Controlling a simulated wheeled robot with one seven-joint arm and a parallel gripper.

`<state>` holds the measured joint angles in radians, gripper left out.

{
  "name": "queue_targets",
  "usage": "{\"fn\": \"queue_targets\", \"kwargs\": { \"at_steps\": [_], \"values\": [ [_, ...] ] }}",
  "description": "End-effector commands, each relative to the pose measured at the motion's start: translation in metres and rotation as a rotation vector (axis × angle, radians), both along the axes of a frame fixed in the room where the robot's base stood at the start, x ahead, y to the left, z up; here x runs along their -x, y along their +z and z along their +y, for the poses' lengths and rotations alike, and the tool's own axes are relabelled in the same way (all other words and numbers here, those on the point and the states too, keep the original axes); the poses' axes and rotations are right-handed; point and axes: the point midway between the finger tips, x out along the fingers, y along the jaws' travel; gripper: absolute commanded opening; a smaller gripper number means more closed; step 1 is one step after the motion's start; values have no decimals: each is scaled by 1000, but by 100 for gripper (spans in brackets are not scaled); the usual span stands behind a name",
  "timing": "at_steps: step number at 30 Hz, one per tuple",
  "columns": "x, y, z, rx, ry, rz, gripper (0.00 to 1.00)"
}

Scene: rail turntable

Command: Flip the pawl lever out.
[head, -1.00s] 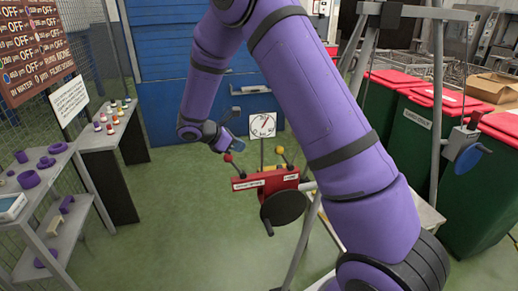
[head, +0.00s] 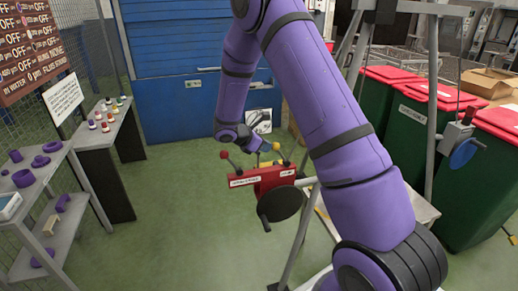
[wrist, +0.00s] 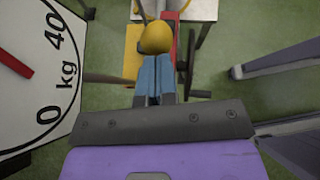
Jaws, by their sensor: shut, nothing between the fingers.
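The red winch box (head: 276,178) hangs on a grey stand, with labels too small to read. Two levers rise from it, one with a red ball (head: 224,154) at the left and one with a yellow ball (head: 277,146) at the right. I cannot tell from the labels which one is the pawl lever. My gripper (head: 266,147) is shut and empty beside the yellow ball. In the wrist view its blue fingertips (wrist: 155,64) point at the yellow ball (wrist: 156,38), which lies right at the tips. I cannot tell whether they touch.
A black disc with a crank handle (head: 280,203) is on the box's front. A kg dial (wrist: 38,75) stands close at the left of the wrist view. Grey stand legs (head: 297,240) are at the right.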

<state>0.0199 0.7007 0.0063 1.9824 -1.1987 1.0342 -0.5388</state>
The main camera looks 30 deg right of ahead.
Motion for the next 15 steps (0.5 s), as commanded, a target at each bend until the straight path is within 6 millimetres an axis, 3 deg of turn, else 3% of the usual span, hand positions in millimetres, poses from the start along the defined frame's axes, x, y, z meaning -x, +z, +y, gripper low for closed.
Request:
{"fn": "queue_targets", "kwargs": {
  "at_steps": [15],
  "values": [
    [1, 2, -4, -18, -2, -5, 0]
  ]
}}
